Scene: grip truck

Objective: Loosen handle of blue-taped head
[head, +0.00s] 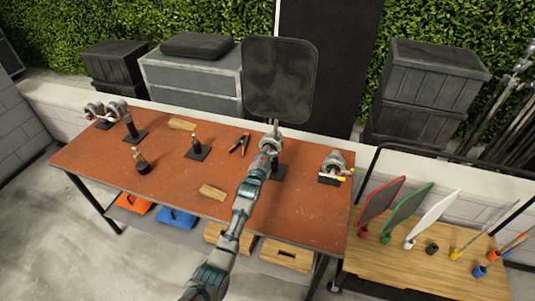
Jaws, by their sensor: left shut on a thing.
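A grip head (277,169) stands on a dark base on the orange-brown table (170,180). A dark square flag (280,78) rises above it on a thin stem. My left gripper (270,146) reaches this head from the front and is shut on a part of it. The gripper hides most of the head, so I cannot tell exactly which part it holds. No blue tape is clearly visible. Another head (334,162) with yellow and red marks sits at the table's right end. Two heads (122,112) joined by a rod stand at the far left. My right gripper is out of view.
Pliers (240,146), a small dark stand (197,152), a dark bottle-like piece (141,162) and wooden blocks (213,192) lie around the table. A lower wooden table (420,280) at right holds red, green and white framed flags (432,219). Dark crates (428,90) stand behind.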

